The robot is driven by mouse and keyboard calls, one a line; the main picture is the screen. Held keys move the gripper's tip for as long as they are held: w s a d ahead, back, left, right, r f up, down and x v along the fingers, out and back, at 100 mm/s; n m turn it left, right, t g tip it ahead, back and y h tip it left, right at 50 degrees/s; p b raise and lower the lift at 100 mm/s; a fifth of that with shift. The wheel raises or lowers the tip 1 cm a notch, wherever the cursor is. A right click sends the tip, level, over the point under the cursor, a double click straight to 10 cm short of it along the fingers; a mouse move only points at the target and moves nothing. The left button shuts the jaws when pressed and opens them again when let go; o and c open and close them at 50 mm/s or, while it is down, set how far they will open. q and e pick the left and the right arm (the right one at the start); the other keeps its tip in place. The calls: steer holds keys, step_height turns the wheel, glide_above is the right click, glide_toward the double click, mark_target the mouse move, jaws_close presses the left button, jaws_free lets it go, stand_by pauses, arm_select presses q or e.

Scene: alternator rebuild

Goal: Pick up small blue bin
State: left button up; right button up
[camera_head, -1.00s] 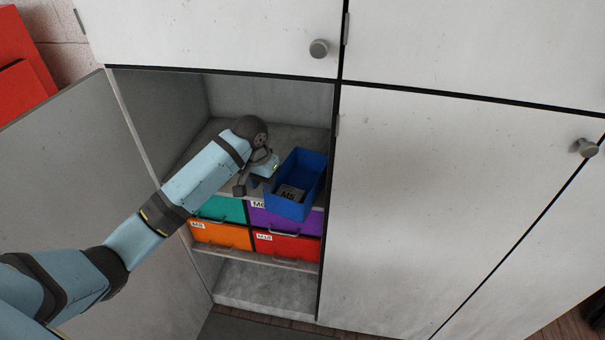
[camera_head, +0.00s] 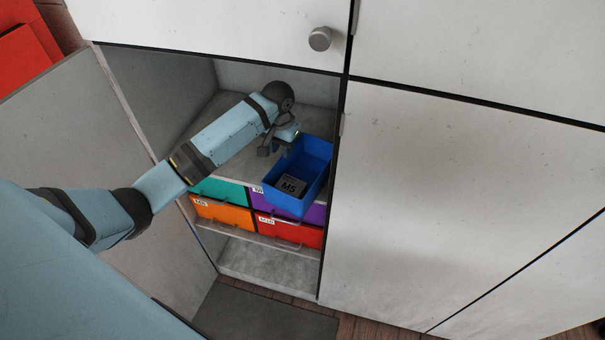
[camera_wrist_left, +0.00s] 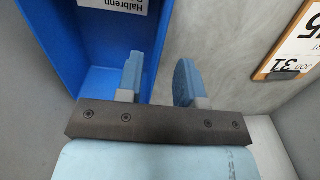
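The small blue bin (camera_head: 313,162) stands on the cabinet shelf, its front above the coloured drawers, with an M5 label inside it. In the left wrist view the bin (camera_wrist_left: 60,40) fills the upper left, with part of a printed label in it. My left gripper (camera_head: 284,142) is at the bin's left side near the back. In the left wrist view the gripper (camera_wrist_left: 158,75) has its fingers apart. One finger is over the bin's inside and the other is outside, with the side wall between them. Contact with the wall cannot be told. My right gripper is not in view.
Below are teal (camera_head: 222,192), orange (camera_head: 222,213), purple (camera_head: 315,213) and red (camera_head: 290,231) drawers. The cabinet's open door (camera_head: 70,120) is at left; a closed door (camera_head: 450,200) is at right. The wrist view shows a clipboard (camera_wrist_left: 290,45) at upper right.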

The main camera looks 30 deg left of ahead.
mark_target(302, 173)
arm_select(q)
steer(key=shift+w+f+p, duration=0.15)
steer(key=shift+f+p, duration=0.2)
steer(key=shift+f, duration=1)
steer(key=shift+w+f+p, duration=0.1)
steer(key=shift+f+p, duration=0.2)
steer(key=shift+f, duration=1.05)
steer(key=shift+r, duration=0.1)
jaws_close()
